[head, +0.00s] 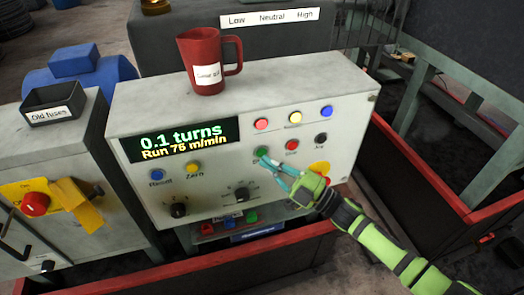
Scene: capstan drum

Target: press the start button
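The control panel (225,195) is a grey-white box with a lit display (182,142) reading "0.1 turns" and "Run 76 m/min". A green button (261,151) sits on its face below the red and yellow lamps; its label is mostly covered, so I cannot read it fully. My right gripper (269,162) comes in from the lower right, with its fingertips close together at the green button's lower edge. I cannot tell whether they touch it. I see nothing held in the fingers. My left gripper is not in view.
A red button (291,145) and a black knob (321,139) are just right of the green one. A red jug (205,62) stands on the panel's top. A cabinet with an old-fuses tray (53,106) is at left. Red rails (470,215) border the right.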

